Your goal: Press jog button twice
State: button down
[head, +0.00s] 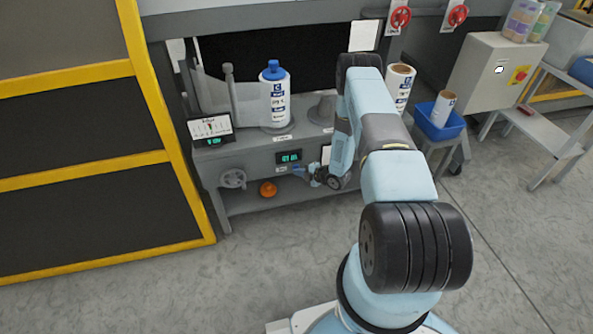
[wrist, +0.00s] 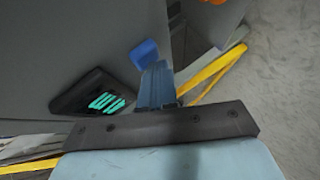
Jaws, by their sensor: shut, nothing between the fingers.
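A blue button (wrist: 145,54), which I take for the jog button, sticks out from the grey machine front in the wrist view. My gripper (wrist: 155,68) is shut and empty, its bluish fingers reaching the button's near side. I cannot tell whether they touch or press it. In the head view my gripper (head: 303,173) is low at the machine front, just below and right of a small display with green digits (head: 289,157). The blue there is too small to separate button from fingertips. The display also shows in the wrist view (wrist: 106,102).
Left of the display are a grey handwheel (head: 232,179) and an orange object (head: 268,188) on the lower shelf. A white bottle with a blue cap (head: 274,98) stands on the machine's top. A blue bin (head: 438,122) stands at right. Floor in front is clear.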

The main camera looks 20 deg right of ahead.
jog(key=shift+s, duration=0.85)
jog(key=shift+s, duration=0.1)
jog(key=s, duration=0.4)
jog(key=shift+s, duration=0.4)
dwell(0.6)
